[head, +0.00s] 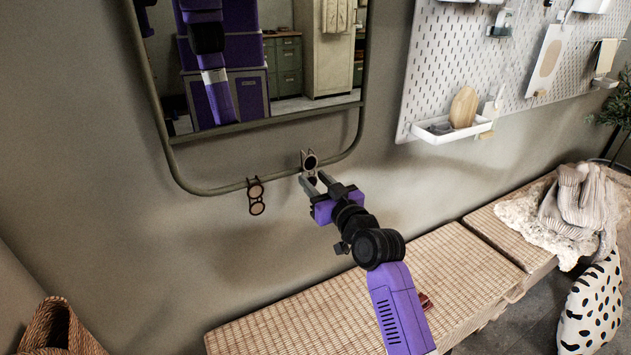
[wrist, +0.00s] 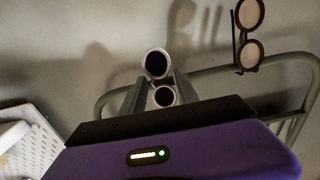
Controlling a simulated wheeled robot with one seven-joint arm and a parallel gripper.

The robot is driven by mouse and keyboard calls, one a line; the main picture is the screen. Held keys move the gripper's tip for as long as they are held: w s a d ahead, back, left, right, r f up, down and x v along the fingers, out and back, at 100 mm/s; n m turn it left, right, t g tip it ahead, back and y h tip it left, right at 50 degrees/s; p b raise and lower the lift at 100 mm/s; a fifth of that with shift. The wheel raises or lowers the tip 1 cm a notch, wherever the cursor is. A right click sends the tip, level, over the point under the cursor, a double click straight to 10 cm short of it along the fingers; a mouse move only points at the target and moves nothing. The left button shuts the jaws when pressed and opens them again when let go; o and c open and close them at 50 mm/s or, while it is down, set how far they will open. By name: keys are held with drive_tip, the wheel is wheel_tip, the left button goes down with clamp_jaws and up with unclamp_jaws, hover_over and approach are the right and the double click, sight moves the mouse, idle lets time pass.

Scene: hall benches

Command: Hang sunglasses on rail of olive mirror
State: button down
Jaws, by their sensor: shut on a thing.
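The olive mirror (head: 148,72) hangs on the wall, with its tubular rail (head: 222,190) curving below the glass. The rail also shows in the wrist view (wrist: 200,72). My gripper (head: 314,181) is shut on dark-lensed sunglasses (head: 310,162) at the right part of the rail. In the wrist view the sunglasses (wrist: 156,64) stand on end between the fingers, one lens beyond the tips and one between them. In the head view they overlap the rail; I cannot tell whether they touch it or are hooked over it. The fingers hide part of the frame.
Another pair of glasses with tan lenses (head: 256,197) hangs on the rail to the left. A white pegboard (head: 440,60) with a tray (head: 440,133) is at right. Woven-topped benches (head: 300,322) run below, with a basket (head: 62,330) at lower left.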

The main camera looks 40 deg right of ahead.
wheel_tip(320, 180, down, 2)
drive_tip(key=shift+f+b, duration=0.2)
drive_tip(key=shift+b, duration=0.75)
drive_tip(key=c, duration=0.8)
unclamp_jaws()
drive_tip(key=shift+c, duration=0.2)
drive_tip(key=shift+s, duration=0.1)
drive_tip(key=v, duration=0.7)
drive_tip(key=shift+s, duration=0.3)
drive_tip(key=shift+a+r, duration=0.1)
